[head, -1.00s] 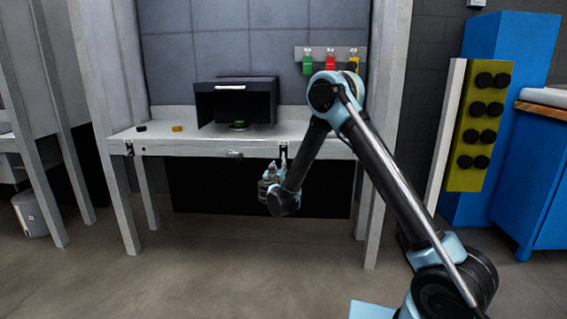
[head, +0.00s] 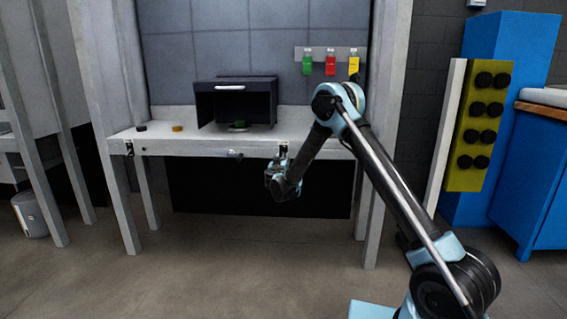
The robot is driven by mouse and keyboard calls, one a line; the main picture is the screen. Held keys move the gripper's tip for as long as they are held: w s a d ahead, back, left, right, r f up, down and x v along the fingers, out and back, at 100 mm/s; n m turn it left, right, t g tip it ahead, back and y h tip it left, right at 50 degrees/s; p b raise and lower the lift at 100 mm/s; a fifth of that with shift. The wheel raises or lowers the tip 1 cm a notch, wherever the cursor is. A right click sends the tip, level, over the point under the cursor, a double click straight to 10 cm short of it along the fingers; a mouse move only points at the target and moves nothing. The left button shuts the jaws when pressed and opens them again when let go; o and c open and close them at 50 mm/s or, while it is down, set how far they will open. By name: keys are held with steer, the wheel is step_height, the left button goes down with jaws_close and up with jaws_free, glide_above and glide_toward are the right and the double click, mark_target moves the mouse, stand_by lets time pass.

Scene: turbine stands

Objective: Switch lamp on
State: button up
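No lamp can be made out for certain in the head view.
The bench (head: 190,143) carries a dark open-fronted box (head: 236,88) with a green piece (head: 239,124) at its opening. A black piece (head: 141,128) and an orange piece (head: 177,128) lie left. White posts flank the bench; a blue cabinet (head: 510,100) stands right.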

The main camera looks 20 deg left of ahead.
mark_target(284, 154)
steer(key=shift+c, duration=0.5)
jaws_close()
steer(key=shift+r, duration=0.1)
step_height(284, 154, up, 2)
steer(key=g+h, duration=0.1)
steer(key=g, duration=0.3)
steer(key=shift+r+g, duration=0.1)
steer(key=shift+g, duration=0.3)
steer(key=shift+w+r+n+g+h, duration=0.2)
steer(key=shift+r+g, duration=0.35)
steer(key=shift+g, duration=0.6)
steer(key=shift+w+r+n+g+h, duration=0.15)
steer(key=shift+r+g, duration=0.35)
steer(key=shift+g, duration=0.65)
steer(key=shift+o, duration=0.5)
jaws_free()
steer(key=shift+s, duration=0.1)
